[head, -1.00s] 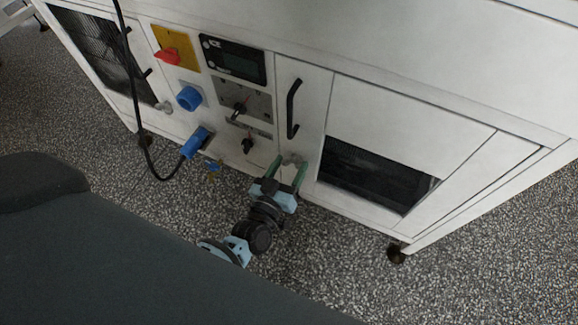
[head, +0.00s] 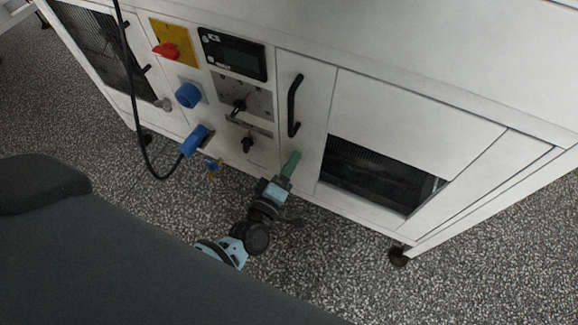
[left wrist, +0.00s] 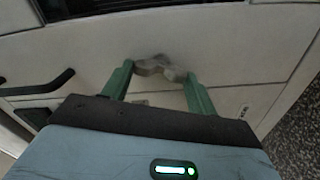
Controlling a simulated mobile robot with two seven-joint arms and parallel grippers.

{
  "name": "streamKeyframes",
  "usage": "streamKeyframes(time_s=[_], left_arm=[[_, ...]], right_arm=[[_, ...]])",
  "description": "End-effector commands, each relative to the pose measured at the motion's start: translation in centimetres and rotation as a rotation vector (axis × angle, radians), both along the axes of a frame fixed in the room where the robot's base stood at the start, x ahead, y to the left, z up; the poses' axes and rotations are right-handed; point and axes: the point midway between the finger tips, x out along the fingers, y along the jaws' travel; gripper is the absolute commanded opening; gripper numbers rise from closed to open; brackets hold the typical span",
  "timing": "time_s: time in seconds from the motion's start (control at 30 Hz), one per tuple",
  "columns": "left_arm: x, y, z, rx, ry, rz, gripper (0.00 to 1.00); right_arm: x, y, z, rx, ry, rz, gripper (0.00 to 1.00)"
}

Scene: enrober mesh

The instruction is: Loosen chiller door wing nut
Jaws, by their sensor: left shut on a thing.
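The grey wing nut (left wrist: 158,66) shows in the left wrist view, on the white panel face. My left gripper (left wrist: 160,76) has one green finger on each side of it and is shut on it. In the head view my left gripper (head: 291,160) meets the panel below the black door handle (head: 293,106), its green fingers lined up one behind the other. They hide the wing nut there. The handle also shows at the left of the left wrist view (left wrist: 38,86). My right gripper is not in view.
Left of the gripper are a blue plug (head: 195,140) with a black cable, black knobs and a red switch (head: 166,50). A dark mesh opening (head: 375,175) lies to the right. Speckled floor (head: 330,255) is open below the cabinet.

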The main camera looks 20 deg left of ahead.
Motion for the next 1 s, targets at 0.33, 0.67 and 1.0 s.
streamKeyframes(time_s=[0.33,0.67,1.0], left_arm=[[0.0,0.0,-0.2,-0.235,0.009,-0.001,0.35],[0.0,0.0,-0.2,-0.327,0.012,-0.001,0.35],[0.0,0.0,-0.2,-0.337,0.013,-0.001,0.35]], right_arm=[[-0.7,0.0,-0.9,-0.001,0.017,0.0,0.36],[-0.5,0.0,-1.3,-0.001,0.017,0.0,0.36],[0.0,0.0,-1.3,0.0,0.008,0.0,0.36]])
